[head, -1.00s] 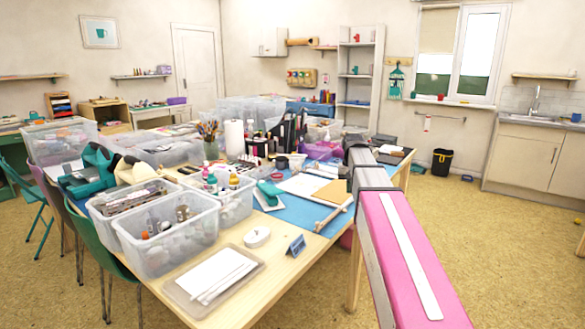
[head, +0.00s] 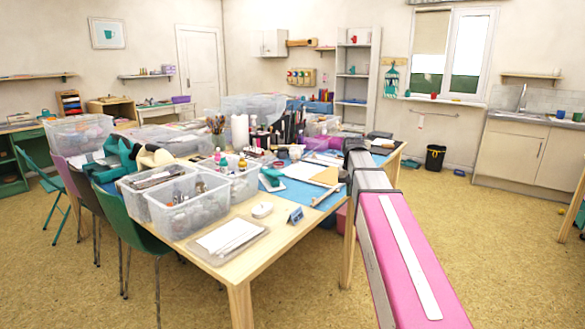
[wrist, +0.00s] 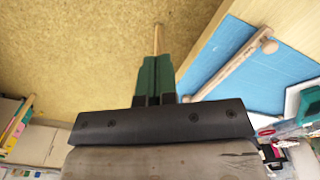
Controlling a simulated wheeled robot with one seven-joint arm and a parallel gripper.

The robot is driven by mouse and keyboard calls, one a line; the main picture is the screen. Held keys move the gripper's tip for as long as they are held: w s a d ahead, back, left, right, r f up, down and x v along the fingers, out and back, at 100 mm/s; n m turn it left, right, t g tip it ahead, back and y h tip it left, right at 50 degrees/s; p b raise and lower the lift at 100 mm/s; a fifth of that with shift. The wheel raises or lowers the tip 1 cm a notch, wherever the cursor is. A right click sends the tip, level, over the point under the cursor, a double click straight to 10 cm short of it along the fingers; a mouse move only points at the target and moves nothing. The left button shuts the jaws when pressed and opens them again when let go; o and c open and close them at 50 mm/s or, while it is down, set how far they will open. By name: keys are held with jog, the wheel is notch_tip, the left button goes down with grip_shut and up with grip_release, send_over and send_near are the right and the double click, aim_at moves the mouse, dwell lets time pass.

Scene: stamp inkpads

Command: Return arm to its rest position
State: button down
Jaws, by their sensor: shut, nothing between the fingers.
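My gripper (wrist: 156,60) shows in the wrist view, with its green fingers pressed together and nothing held. It is over the tan floor, beside the table edge and the blue mat. A thin wooden piece (wrist: 157,38) appears beyond the fingertips; I cannot tell what it is. In the head view my pink and grey arm reaches forward past the right side of the table (head: 238,272), and the gripper is hidden behind it.
The blue mat (head: 305,194) carries a wooden rod (head: 326,195). Clear bins (head: 188,213) and a lidded tray (head: 228,240) crowd the table. Chairs (head: 145,236) line its left side. The floor (head: 480,240) on the right is open up to the sink cabinet (head: 523,153).

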jog(key=s+a+f, duration=0.1)
jog(key=s+f, duration=0.9)
jog(key=f, duration=0.4)
jog(key=s+a+f+n, duration=0.1)
jog(key=s+f, duration=1)
jog(key=f, duration=0.2)
jog(key=shift+a+f, duration=0.35)
jog(key=shift+a, duration=0.05)
